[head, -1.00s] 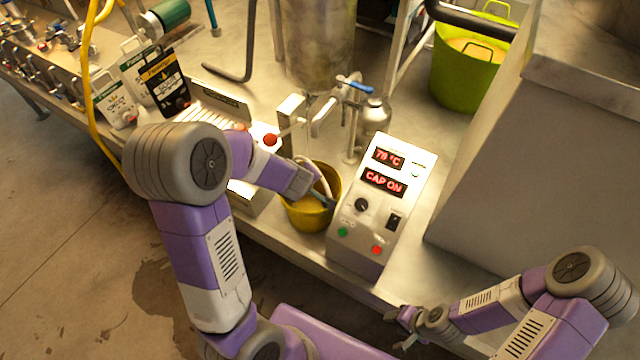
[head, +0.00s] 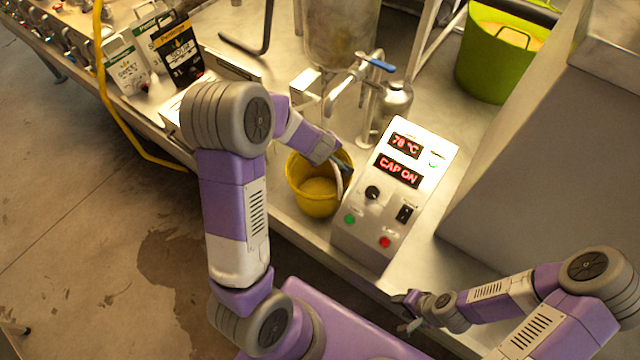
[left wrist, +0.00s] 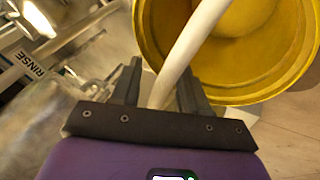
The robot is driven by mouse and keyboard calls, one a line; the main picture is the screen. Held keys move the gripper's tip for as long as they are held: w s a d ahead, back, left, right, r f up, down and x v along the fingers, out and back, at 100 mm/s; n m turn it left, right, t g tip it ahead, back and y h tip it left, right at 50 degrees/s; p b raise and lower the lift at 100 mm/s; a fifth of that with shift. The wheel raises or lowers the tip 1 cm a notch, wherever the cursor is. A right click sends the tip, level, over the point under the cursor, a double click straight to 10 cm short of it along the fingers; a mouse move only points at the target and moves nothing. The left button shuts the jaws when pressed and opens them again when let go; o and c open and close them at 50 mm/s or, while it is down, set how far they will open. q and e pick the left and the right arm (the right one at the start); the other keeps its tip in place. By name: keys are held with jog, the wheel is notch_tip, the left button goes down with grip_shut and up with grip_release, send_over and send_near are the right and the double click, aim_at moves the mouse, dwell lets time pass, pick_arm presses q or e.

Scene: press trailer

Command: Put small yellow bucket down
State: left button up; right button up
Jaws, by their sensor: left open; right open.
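The small yellow bucket (head: 318,198) stands on the steel bench, left of the control box, with yellowish content inside. Its pale handle (head: 339,184) stands up at the right side. My left gripper (head: 345,166) is at the bucket's rear right rim. In the left wrist view the bucket (left wrist: 245,50) fills the upper right, and the handle (left wrist: 190,40) runs down between the open fingers of my left gripper (left wrist: 158,90). Whether the fingers touch the handle cannot be told. My right gripper (head: 405,310) is open and empty at the bench's front edge.
The control box (head: 395,190) reads 78 °C and CAP ON, close to the bucket's right. A steel vessel with a blue-handled valve (head: 376,64) stands behind. A large green tub (head: 500,55) is at the back right. Containers (head: 165,55) stand at the left.

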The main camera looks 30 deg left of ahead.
pick_arm(q)
grip_shut()
jog(key=shift+r, duration=0.15)
dwell(0.4)
